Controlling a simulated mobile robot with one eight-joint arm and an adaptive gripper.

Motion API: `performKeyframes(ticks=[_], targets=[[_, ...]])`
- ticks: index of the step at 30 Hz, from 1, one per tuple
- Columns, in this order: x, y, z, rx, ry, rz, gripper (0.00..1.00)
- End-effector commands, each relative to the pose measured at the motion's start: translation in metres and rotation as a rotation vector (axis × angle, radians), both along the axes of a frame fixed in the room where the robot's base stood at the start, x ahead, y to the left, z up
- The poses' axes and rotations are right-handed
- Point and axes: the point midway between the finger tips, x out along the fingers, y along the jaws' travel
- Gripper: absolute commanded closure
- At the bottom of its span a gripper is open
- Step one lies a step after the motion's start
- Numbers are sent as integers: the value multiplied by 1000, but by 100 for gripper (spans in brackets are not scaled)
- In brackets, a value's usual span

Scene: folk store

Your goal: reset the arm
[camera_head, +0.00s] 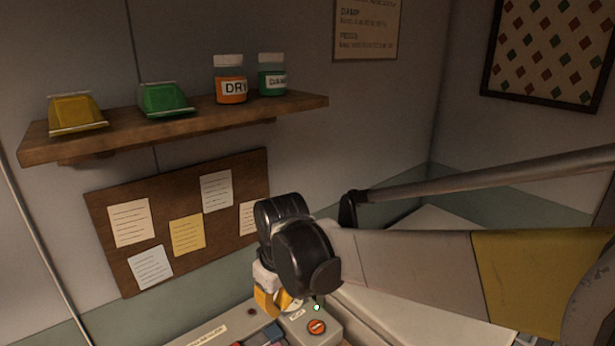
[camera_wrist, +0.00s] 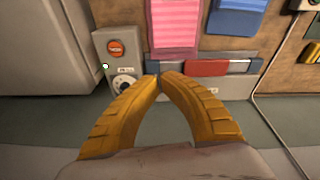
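My arm reaches in from the right in the head view, and its black wrist hangs in front of the wall. My gripper (camera_head: 268,300) points down near a grey control box (camera_head: 312,328), and my wrist partly hides it. In the wrist view my gripper (camera_wrist: 161,76) shows two yellow ribbed fingers whose tips come together. Nothing is seen between them. The same control box (camera_wrist: 118,62) lies just left of the fingertips there, apart from them.
A wooden shelf (camera_head: 190,124) on the wall holds two bins and two labelled jars. A corkboard (camera_head: 165,268) with notes hangs below. In the wrist view, a pink pad (camera_wrist: 174,24), a blue pad (camera_wrist: 238,14) and a red block (camera_wrist: 206,68) lie beyond the fingers.

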Motion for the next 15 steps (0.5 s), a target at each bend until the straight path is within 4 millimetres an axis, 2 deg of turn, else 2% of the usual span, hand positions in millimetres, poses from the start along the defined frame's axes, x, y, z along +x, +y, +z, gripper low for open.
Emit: performKeyframes(ticks=[1,3,7,12,15], targets=[[-6,-29,14,19,-25,-66,100],[-15,-65,30,48,-65,-160,100],[-40,-126,51,100,-141,-333,100],[-82,-195,58,163,-243,-550,100],[-105,-224,55,195,-299,-657,100]])
